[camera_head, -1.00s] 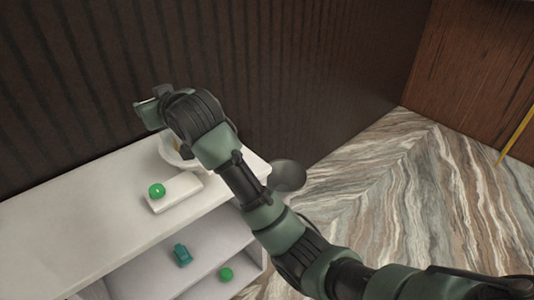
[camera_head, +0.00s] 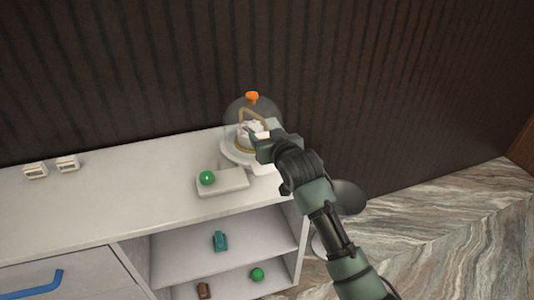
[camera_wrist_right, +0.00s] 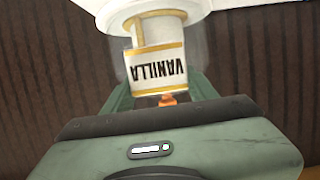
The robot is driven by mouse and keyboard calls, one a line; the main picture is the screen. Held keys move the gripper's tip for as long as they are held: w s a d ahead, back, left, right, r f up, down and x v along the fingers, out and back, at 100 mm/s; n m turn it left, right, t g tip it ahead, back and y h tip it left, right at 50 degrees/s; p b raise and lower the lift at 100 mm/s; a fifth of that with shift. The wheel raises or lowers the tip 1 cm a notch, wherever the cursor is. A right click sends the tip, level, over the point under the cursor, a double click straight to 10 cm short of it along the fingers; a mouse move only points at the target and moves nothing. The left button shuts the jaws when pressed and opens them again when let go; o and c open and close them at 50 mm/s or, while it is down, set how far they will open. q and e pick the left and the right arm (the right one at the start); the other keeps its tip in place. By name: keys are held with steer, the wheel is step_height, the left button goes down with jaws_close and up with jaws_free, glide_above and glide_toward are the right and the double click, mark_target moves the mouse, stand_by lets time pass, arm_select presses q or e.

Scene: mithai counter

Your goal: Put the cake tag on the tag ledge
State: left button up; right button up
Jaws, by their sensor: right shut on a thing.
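The cake tag (camera_wrist_right: 157,68) is a white piece with gold edging and the black word VANILLA, upside down in the right wrist view. My right gripper (camera_head: 256,141) is shut on it, close in front of the glass dome (camera_head: 237,108) with an orange knob (camera_head: 252,96). The white cake stand (camera_head: 230,151) is under the dome, partly hidden by my gripper. A gold arch (camera_head: 246,113) shows at the dome. I cannot tell which part is the tag ledge, or whether the tag touches anything. My left gripper is not in view.
A white block (camera_head: 235,184) with a green ball (camera_head: 207,178) lies in front of the stand. Two small white holders (camera_head: 67,163) stand far left on the counter (camera_head: 120,195). Shelves below hold a teal item (camera_head: 220,241) and another green ball (camera_head: 257,274). The counter's middle is clear.

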steer(key=shift+f, duration=3.2)
steer(key=shift+f, duration=0.2)
steer(key=o, duration=1.5)
steer(key=shift+c, duration=0.2)
steer(key=shift+r, duration=0.15)
